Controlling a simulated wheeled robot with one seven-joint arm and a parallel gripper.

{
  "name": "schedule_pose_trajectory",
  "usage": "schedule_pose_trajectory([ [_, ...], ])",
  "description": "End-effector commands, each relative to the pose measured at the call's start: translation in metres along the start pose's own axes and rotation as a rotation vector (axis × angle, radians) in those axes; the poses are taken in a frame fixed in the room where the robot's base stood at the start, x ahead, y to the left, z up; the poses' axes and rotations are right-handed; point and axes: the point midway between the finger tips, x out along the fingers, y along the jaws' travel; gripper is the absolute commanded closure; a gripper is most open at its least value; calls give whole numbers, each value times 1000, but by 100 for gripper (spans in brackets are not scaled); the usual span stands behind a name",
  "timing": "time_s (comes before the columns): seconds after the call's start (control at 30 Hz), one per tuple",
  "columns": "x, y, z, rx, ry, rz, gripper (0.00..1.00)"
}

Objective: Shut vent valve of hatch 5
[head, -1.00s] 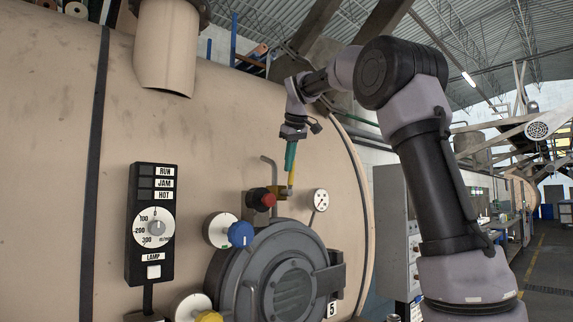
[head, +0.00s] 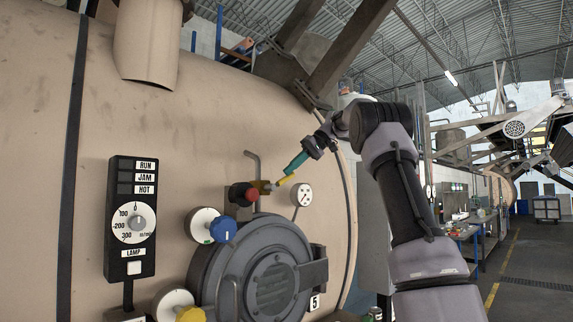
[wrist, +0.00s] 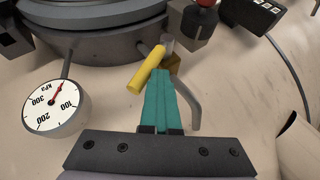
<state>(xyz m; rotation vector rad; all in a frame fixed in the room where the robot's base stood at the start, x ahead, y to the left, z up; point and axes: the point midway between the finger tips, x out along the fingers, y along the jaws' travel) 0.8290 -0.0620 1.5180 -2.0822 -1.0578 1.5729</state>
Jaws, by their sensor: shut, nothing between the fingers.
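The vent valve of hatch 5 shows in the head view as a small brass body (head: 263,186) with a yellow lever (head: 285,180), above the round grey hatch (head: 240,265) labelled 5. The lever slants up to the right, close to level. In the wrist view the lever (wrist: 147,70) lies across the left side of my gripper's tips, beside the brass body (wrist: 173,63). My gripper (head: 290,171) has teal fingers, shut with nothing between them. Its tips (wrist: 160,78) are at the lever; I cannot tell whether they touch.
A bent grey pipe (head: 256,164) rises behind the valve. A red knob (head: 251,194) sits left, a pressure gauge (head: 302,196) right. Blue (head: 223,229) and yellow (head: 190,314) knobs and a black control panel (head: 133,218) are further left.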

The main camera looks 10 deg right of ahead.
Motion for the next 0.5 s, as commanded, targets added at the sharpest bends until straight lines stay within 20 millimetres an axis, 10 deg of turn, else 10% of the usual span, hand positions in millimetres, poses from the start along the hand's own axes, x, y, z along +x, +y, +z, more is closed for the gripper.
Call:
schedule_pose_trajectory([
  [0.5, 10, 36, 4, 179, -10, -340, 100],
])
